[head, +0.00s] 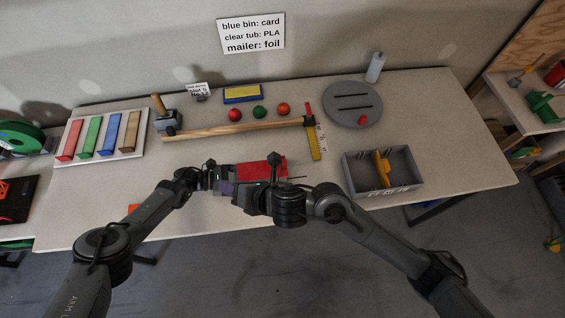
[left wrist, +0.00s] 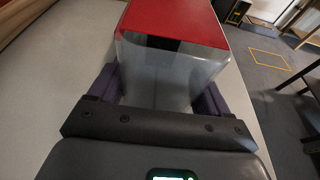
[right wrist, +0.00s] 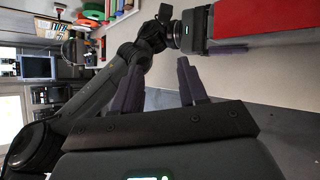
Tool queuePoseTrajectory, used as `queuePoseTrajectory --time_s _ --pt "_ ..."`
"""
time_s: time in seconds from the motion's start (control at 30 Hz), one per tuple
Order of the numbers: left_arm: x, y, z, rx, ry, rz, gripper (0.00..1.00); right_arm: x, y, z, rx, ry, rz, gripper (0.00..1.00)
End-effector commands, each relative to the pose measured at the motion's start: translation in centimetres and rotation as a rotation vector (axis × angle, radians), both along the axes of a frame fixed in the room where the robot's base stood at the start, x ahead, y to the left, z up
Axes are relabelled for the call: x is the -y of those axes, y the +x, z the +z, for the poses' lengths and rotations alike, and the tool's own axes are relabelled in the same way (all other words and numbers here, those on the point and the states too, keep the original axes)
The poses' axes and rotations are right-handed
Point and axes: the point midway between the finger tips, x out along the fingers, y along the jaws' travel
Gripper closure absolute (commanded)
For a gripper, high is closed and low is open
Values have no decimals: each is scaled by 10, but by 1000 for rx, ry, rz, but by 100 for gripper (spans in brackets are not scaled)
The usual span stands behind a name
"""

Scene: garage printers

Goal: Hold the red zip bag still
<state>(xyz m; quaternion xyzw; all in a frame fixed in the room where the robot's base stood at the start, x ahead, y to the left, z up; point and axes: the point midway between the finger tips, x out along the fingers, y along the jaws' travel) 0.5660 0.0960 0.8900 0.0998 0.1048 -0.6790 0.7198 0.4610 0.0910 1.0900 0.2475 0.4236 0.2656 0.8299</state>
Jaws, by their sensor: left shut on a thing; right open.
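The red zip bag (head: 262,167) lies near the middle of the table's front part, partly hidden by my right arm. In the left wrist view the bag (left wrist: 172,18) has a red top and a greyish, see-through end between my fingers. My left gripper (head: 219,174) is shut on that end, one purple finger on each side. My right gripper (head: 226,188) is open and empty, in front of the left gripper and pointing left. In the right wrist view the bag (right wrist: 249,17) shows at top right, outside the open fingers (right wrist: 160,72).
A grey divided bin (head: 350,180) stands to the right, a board with coloured bars (head: 140,150) to the left. The table's front edge is close to my arms.

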Motion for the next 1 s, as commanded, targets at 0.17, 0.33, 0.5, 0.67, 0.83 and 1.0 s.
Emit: queuePoseTrajectory --time_s 0.17,0.33,0.5,0.67,0.83,1.0 --pt "-2 -1 -4 -5 7 3 83 -4 12 -15 255 -279 389 57" --pt "-2 -2 -4 -6 7 4 83 21 29 -33 439 -536 740 57" --pt "-2 -2 -4 -6 8 4 83 66 54 -42 546 -748 1035 57" --pt "-2 -2 -4 -6 8 4 83 108 74 -40 586 -883 1238 57" --pt "-2 -2 -5 -6 8 4 83 140 88 -34 596 -960 1367 57" --pt "-2 -2 -5 -6 8 4 83 154 93 -31 597 -988 1422 57"
